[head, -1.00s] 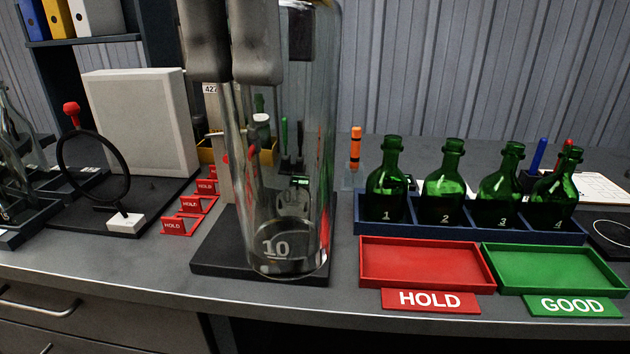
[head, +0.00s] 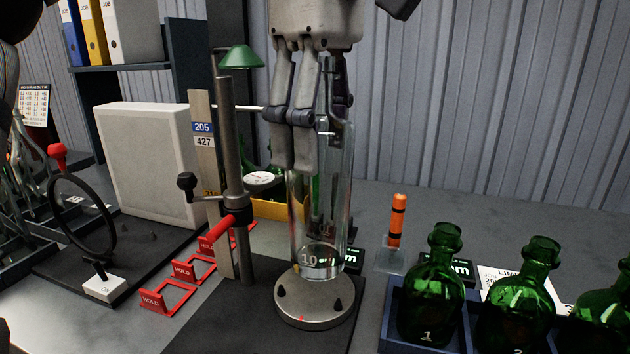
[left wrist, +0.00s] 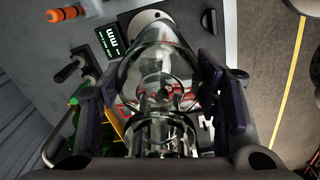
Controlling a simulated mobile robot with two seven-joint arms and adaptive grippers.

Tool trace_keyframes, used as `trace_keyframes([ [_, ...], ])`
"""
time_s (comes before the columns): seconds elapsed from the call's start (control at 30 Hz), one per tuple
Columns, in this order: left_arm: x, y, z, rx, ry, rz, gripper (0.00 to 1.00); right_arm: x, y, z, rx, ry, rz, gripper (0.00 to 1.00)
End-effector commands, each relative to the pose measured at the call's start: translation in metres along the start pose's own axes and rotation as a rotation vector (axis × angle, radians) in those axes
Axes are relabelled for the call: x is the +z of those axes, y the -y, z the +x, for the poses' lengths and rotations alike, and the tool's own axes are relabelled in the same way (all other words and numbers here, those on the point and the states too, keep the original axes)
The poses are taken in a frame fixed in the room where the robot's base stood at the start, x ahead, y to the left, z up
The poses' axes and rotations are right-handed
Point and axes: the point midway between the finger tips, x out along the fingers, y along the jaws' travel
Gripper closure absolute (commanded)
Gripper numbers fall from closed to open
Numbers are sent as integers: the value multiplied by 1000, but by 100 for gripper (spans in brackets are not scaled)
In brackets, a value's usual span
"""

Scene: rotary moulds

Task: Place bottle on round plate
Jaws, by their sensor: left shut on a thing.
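A clear glass bottle (head: 325,215) marked 10 is upright in my left gripper (head: 312,140), which is shut on its upper part. The round plate (head: 315,302) is a grey disc with small dark pegs, on a black base beside a post. The bottle's bottom is over the back part of the plate; I cannot tell whether it touches. In the left wrist view the bottle (left wrist: 155,65) lies between the fingers of my left gripper (left wrist: 160,112), and part of the plate (left wrist: 150,18) shows beyond it.
A metal post (head: 234,150) with a red-tipped clamp and green cap stands just left of the bottle. Red HOLD stands (head: 168,297) are further left. Green bottles (head: 432,290) in a blue rack are at the right, and an orange marker (head: 397,220) stands behind.

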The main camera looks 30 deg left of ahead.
Motion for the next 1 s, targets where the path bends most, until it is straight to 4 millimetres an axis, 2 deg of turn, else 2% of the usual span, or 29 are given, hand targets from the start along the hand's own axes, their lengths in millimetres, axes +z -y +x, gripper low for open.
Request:
trace_keyframes([
  [0.13, -8, -7, 12, 3, 2, 0, 100, -1, 0, -1, 0, -3, 0, 60],
  [0.23, -19, -16, 30, 1, 2, 1, 100, -1, 0, -1, 0, -3, 0, 60],
  [0.4, -18, -16, 56, 4, 2, 2, 100, -1, 0, -1, 0, -5, 0, 60],
  [0.77, -18, -16, 61, 5, 2, 1, 100, -1, 0, -1, 0, -5, 0, 60],
  [0.8, -18, -16, 62, 4, 1, 1, 38, -1, 0, -1, 0, -5, 0, 60],
  [0.87, -18, -16, 62, 4, 1, 1, 24, -1, 0, -1, 0, -5, 0, 60],
  [1.0, -18, -16, 62, 4, 1, 1, 22, -1, 0, -1, 0, -4, 0, 60],
])
